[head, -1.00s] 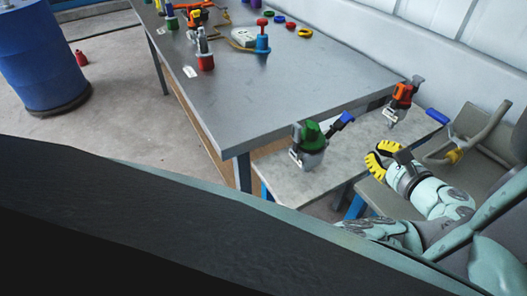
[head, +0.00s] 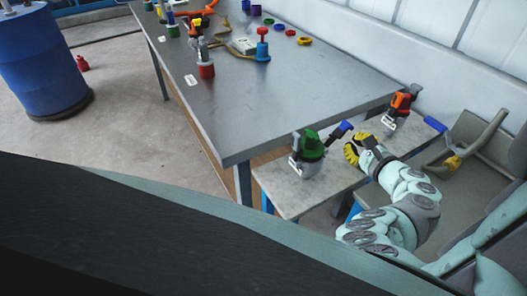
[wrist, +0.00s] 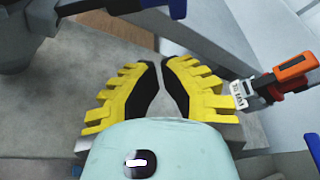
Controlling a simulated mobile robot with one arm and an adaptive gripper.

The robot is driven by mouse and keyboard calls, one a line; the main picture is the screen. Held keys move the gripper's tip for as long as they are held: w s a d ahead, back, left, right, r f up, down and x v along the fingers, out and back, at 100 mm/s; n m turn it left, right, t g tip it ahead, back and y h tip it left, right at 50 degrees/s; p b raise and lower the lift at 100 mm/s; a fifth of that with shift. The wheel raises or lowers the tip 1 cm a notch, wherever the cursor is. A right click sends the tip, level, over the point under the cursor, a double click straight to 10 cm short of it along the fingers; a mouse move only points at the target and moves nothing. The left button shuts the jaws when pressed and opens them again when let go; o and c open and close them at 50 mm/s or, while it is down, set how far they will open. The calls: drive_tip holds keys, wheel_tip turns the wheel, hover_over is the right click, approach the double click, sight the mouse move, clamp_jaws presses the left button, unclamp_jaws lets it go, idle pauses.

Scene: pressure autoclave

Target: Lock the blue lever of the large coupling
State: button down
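The large coupling (head: 308,152) has a green top and a grey body and stands upright on the low grey bench. Its blue lever (head: 341,131) points up and to the right. My gripper (head: 351,150), with yellow ribbed fingers, is just right of and slightly below the lever in the head view. In the wrist view my gripper's fingertips (wrist: 161,63) almost meet, with nothing between them. The blue lever (wrist: 166,8) shows at the top edge there, beyond the fingertips and apart from them. The dark coupling body (wrist: 28,45) is at upper left, partly cut off.
The large grey table (head: 290,95) lies behind the low bench (head: 275,182). A beige chair (head: 465,145) is at right.

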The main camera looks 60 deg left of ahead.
sight(340, 130)
drive_tip(key=shift+w+a+f, duration=0.1)
drive_tip(key=shift+a+f, duration=0.05)
drive_tip(key=shift+a, duration=0.5)
drive_tip(key=shift+s+r+p, duration=1)
drive_tip(key=shift+s+r, duration=0.3)
drive_tip(key=shift+r, duration=0.2)
drive_tip(key=shift+w+b, duration=0.15)
drive_tip(key=shift+b, duration=0.15)
drive_tip(key=shift+r+n, duration=0.1)
drive_tip(key=shift+n, duration=0.2)
